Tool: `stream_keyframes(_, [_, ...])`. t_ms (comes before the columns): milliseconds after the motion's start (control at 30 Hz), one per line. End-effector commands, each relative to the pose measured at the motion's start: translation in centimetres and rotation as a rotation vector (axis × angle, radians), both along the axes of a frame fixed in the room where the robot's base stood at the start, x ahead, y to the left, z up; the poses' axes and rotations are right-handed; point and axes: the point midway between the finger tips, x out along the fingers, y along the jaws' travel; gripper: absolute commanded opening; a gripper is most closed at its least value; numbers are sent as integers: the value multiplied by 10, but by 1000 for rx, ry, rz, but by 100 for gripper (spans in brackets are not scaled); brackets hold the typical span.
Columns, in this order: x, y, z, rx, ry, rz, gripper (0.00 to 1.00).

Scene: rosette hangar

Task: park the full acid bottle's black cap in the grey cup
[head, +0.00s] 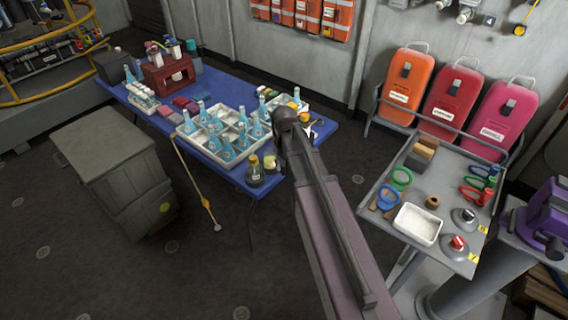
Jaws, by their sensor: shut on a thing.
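My arm reaches from the lower right to the blue table. My gripper (291,143) is a dark shape at its end, over the table's right part. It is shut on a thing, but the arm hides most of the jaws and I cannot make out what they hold. A small dark bottle (255,173) with a pale label stands at the table's front edge, left of my gripper. A yellow-topped item (270,163) is right beside it. I cannot tell whether the dark bottle is the full acid bottle. I cannot make out the black cap or the grey cup.
A white divided tray (205,148) with several blue flasks stands left of my gripper on the blue table (215,84). A dark red rack (168,75) stands farther back. A grey bin (105,165) is at left; a tool-laden grey table (380,222) is at right.

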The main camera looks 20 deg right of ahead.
Motion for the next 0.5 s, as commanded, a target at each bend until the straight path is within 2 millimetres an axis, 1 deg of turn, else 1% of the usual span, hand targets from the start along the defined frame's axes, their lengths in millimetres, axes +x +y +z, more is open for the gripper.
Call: stream_keyframes(500, [0,0,8,0,0,0,20])
